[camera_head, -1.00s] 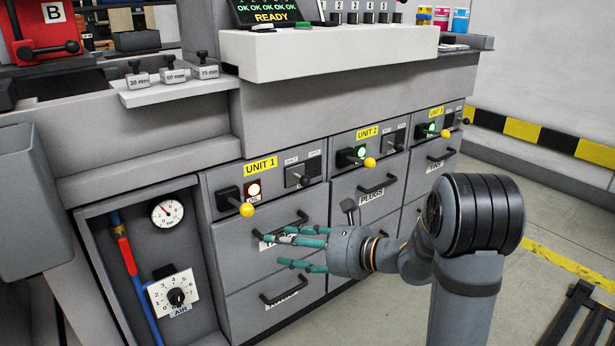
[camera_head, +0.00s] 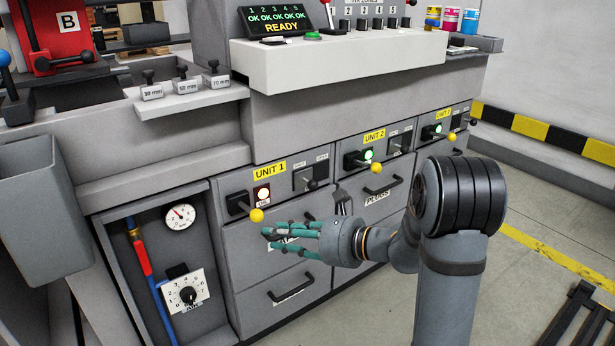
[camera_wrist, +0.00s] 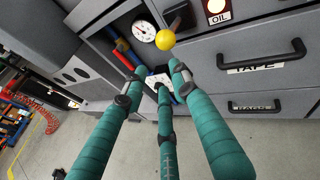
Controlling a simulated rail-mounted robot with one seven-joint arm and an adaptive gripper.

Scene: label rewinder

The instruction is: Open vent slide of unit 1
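Unit 1's front panel (camera_head: 274,190) sits under a yellow UNIT 1 label in the head view. At its right is a small grey slide plate (camera_head: 304,180) with a dark knob (camera_head: 312,185), apparently the vent slide; its small lettering is unreadable. At its left is a black valve with a yellow ball handle (camera_head: 256,215), which also shows in the wrist view (camera_wrist: 165,39). My gripper (camera_head: 272,238) has three teal fingers, spread and empty. It is below the panel, in front of the upper drawer, below and left of the slide knob. The wrist view shows the fingers apart (camera_wrist: 157,78); the slide is out of that view.
The tape drawer handle (camera_wrist: 262,48) is close to the fingers. A lit oil lamp (camera_head: 262,195) sits between valve and slide. An open bay with a gauge (camera_head: 180,217) and air dial (camera_head: 187,295) is at left.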

